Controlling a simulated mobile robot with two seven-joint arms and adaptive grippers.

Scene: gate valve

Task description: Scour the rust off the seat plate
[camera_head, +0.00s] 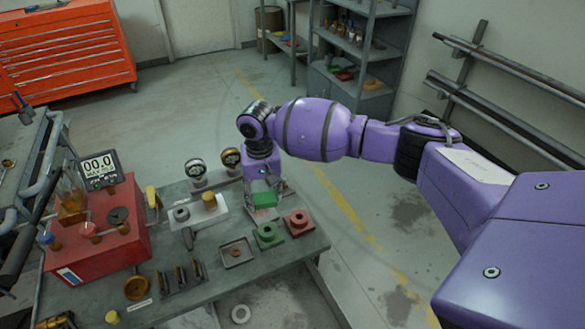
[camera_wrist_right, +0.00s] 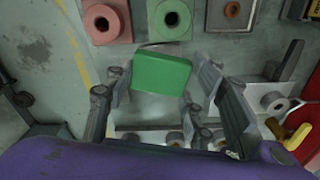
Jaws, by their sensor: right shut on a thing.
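My right gripper (camera_head: 263,188) reaches down over the bench from the right. It is shut on a green scouring pad (camera_head: 265,200), a plain block that also shows between the two fingers in the right wrist view (camera_wrist_right: 160,73). The pad is over the back right part of the bench; I cannot tell whether it touches anything below. A pale plate (camera_head: 203,222) bearing a grey ring and a brass-coloured cylinder lies left of the gripper; I cannot tell whether it is the seat plate. No rust patch shows clearly. My left gripper is out of view.
A green flanged block (camera_head: 268,235) and a red flanged block (camera_head: 299,223) stand in front of the gripper. A shallow tray (camera_head: 225,265) holds a brown ring. Gauges (camera_head: 195,169) stand at the back. A red box (camera_head: 95,240) with a display fills the left.

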